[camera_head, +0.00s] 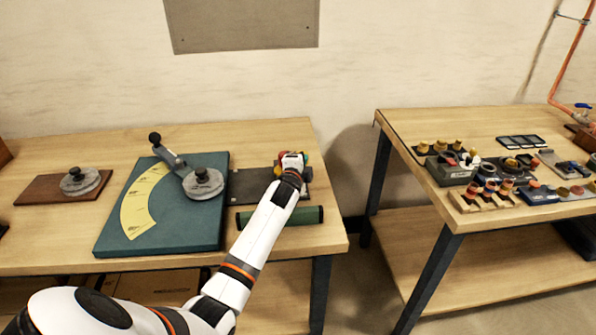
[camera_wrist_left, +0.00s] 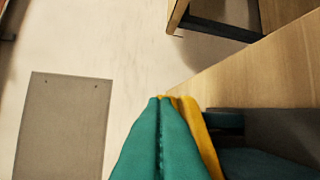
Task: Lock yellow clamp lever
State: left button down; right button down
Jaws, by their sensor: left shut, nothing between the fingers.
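My left gripper (camera_head: 292,157) is at the dark clamp plate (camera_head: 252,184) on the left table and covers most of the clamp there. In the left wrist view its two teal fingers (camera_wrist_left: 160,135) are pressed together, with nothing between them. The yellow lever (camera_wrist_left: 203,135) shows there as a strip right beside the fingers. I cannot tell whether the fingers touch it. In the head view only small red and yellow bits show around the gripper, so the lever's angle is hidden. My right gripper is not in view.
A teal board (camera_head: 112,236) with a yellow scale and a black-knobbed lever (camera_head: 170,157) stands left of the arm. A green bar (camera_head: 310,215) lies in front of the clamp plate. A second table (camera_head: 395,125) with several fixtures is to the right, across a gap.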

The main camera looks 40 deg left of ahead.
pick_arm(q)
jog(key=shift+w+a+f+b, duration=0.1)
jog(key=shift+a+f+b, duration=0.1)
jog(key=shift+b, duration=0.15)
jog(key=shift+w+n+y+b, duration=0.1)
jog(key=shift+n+y+b, duration=0.3)
jog(key=n+g+y+b, duration=0.1)
jog(key=b, duration=0.1)
jog(key=n+g+y+b, duration=0.1)
jog(key=y+b, duration=0.1)
jog(key=w+a+n+g+y+b, duration=0.1)
jog(key=b, duration=0.1)
jog(key=shift+f, duration=0.15)
jog(key=n+g+y+b, duration=0.2)
jog(key=b, duration=0.1)
jog(key=shift+w+a+r, duration=0.15)
jog(key=shift+a+r, duration=0.05)
jog(key=shift+a, duration=0.2)
jog(key=shift+a+r, duration=0.1)
jog(key=shift+a, duration=0.15)
jog(key=shift+w+a+b, duration=0.1)
jog(key=shift+a+b, duration=0.05)
jog(key=shift+b, duration=0.15)
